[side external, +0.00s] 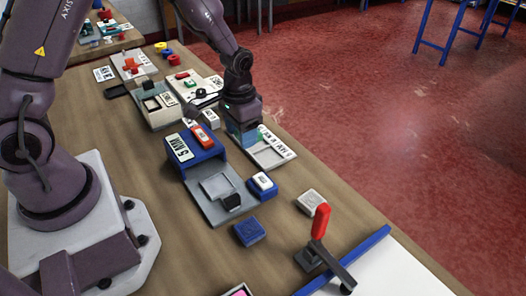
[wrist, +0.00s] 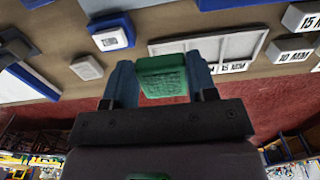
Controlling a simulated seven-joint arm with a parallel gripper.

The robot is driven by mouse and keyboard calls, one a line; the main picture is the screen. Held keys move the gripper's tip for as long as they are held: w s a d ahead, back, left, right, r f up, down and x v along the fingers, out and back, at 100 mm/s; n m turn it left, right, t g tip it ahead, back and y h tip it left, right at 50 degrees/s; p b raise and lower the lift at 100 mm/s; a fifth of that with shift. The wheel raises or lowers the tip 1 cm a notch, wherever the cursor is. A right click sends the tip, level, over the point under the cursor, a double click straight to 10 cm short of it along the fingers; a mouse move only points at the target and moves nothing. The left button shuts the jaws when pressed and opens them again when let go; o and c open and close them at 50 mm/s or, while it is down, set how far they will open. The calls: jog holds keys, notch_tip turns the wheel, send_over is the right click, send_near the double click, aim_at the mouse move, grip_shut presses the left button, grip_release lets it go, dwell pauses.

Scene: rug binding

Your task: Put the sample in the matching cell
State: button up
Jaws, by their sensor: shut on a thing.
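My gripper (wrist: 163,82) is shut on a green sample (wrist: 165,76), a block with a dark textured face held between blue fingers. In the side view my gripper (side external: 243,134) is over the table, beside a pale shallow tray (side external: 268,155) with a lettered edge. A bit of green shows at the fingers there. In the wrist view the tray (wrist: 262,37) lies just beyond the sample, with a recessed grey floor and labels along its edge. The sample appears above the table; its exact height over the tray is unclear.
A blue housing (side external: 190,160) with a red piece (side external: 202,137) stands beside a grey plate (side external: 208,206). A blue-white block (side external: 262,185), blue block (side external: 249,231) and pale block (side external: 311,201) lie nearer. A red-handled clamp (side external: 320,222) stands at front right. Bare table lies between.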

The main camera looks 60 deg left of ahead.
send_over(262, 161)
notch_tip(262, 161, down, 6)
jog(key=shift+f, duration=0.15)
jog(key=shift+w+f, duration=0.1)
jog(key=shift+f, duration=1.45)
jog(key=shift+f, duration=0.1)
